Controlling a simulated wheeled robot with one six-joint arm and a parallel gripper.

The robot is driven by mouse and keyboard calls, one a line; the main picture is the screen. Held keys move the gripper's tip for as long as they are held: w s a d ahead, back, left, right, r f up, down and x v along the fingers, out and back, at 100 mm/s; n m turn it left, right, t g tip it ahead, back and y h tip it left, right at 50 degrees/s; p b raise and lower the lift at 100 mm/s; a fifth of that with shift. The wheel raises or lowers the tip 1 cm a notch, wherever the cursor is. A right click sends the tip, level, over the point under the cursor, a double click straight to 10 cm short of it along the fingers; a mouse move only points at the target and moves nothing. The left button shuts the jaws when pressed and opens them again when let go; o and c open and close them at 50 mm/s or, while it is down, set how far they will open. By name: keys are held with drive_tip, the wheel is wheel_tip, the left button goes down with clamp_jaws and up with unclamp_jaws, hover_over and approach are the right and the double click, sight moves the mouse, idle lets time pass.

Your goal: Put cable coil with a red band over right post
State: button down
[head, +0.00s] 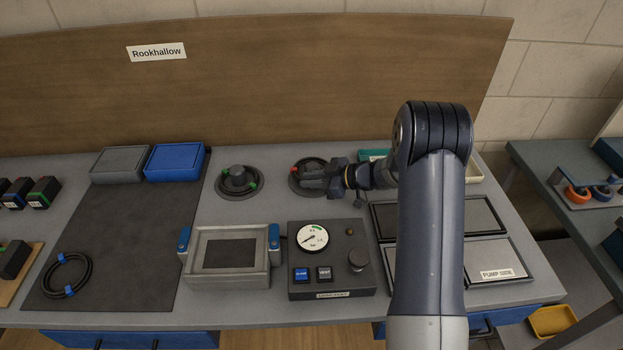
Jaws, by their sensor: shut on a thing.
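The black cable coil with a red band (295,170) is at the back middle of the bench. My gripper (308,178) reaches in from the right, pointing left, and is shut on this coil. The gripper covers much of the coil's middle and right side. The right post is hidden behind the gripper and coil, so I cannot tell whether the coil is around it or above it. To the left, a dark round post (238,172) stands inside a black coil with green bands (253,186).
A coil with blue bands (67,274) lies on the dark mat (125,235). A grey framed box (228,280) and a gauge panel (330,289) stand in front of the posts. Blue (175,161) and grey (119,163) bins sit back left. Trays are at right.

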drive_tip(key=shift+f, duration=0.45)
drive_tip(key=c, duration=1.6)
unclamp_jaws()
drive_tip(key=shift+s+f, duration=0.1)
drive_tip(key=shift+r, duration=0.25)
drive_tip(key=b+v, duration=0.1)
drive_tip(key=v, duration=1.1)
drive_tip(key=shift+r, duration=0.5)
drive_tip(key=x, duration=0.6)
drive_tip(key=f+x, duration=0.1)
drive_tip(key=x, duration=0.5)
drive_tip(key=shift+f+p, duration=0.15)
drive_tip(key=shift+p, duration=0.2)
drive_tip(key=shift+r, duration=0.3)
